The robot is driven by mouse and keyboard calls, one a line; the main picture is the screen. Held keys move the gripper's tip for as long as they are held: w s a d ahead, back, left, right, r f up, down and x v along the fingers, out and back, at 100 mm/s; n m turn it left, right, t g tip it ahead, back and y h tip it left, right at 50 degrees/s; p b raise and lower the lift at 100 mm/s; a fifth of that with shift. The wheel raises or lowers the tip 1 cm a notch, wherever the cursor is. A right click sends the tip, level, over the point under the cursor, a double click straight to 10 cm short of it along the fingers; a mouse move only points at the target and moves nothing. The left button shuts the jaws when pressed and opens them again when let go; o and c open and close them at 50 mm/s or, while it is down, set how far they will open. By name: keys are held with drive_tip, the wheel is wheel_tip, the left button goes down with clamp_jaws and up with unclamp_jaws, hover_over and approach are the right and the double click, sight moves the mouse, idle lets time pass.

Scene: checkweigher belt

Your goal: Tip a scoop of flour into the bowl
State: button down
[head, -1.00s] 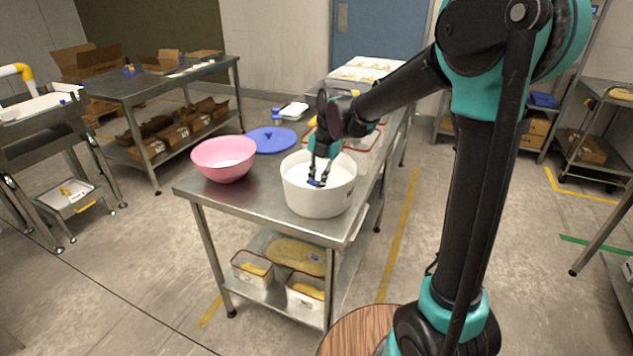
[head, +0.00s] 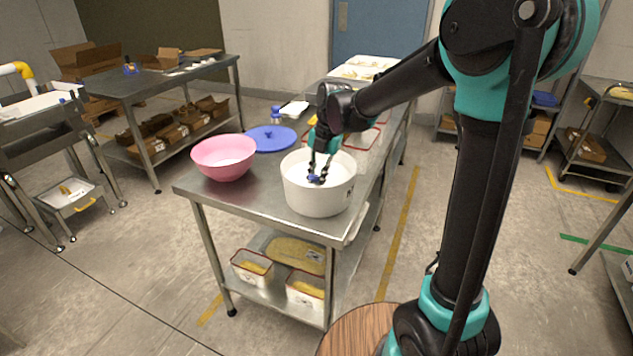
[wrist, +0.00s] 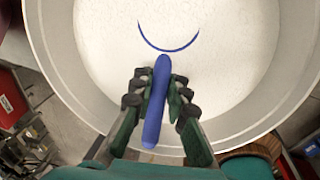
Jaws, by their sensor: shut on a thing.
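A white tub (head: 318,200) of white flour (wrist: 225,45) stands near the front end of the steel table. My gripper (head: 317,178) reaches down into the tub. It is shut on the blue handle of the scoop (wrist: 157,105), which also shows as a small blue patch in the head view. In the wrist view, only the handle and a curved blue rim of the scoop show; the space inside the rim looks white like the flour.
A blue round lid (head: 271,139) lies on the steel table (head: 262,200) behind the bowl and tub. Red-rimmed trays (head: 362,137) and a blue-capped container (head: 277,115) stand farther back. Several bins sit on the shelf below.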

wheel_tip(320, 180, up, 11)
idle(1.4)
drive_tip(key=shift+r, duration=0.1)
idle(0.6)
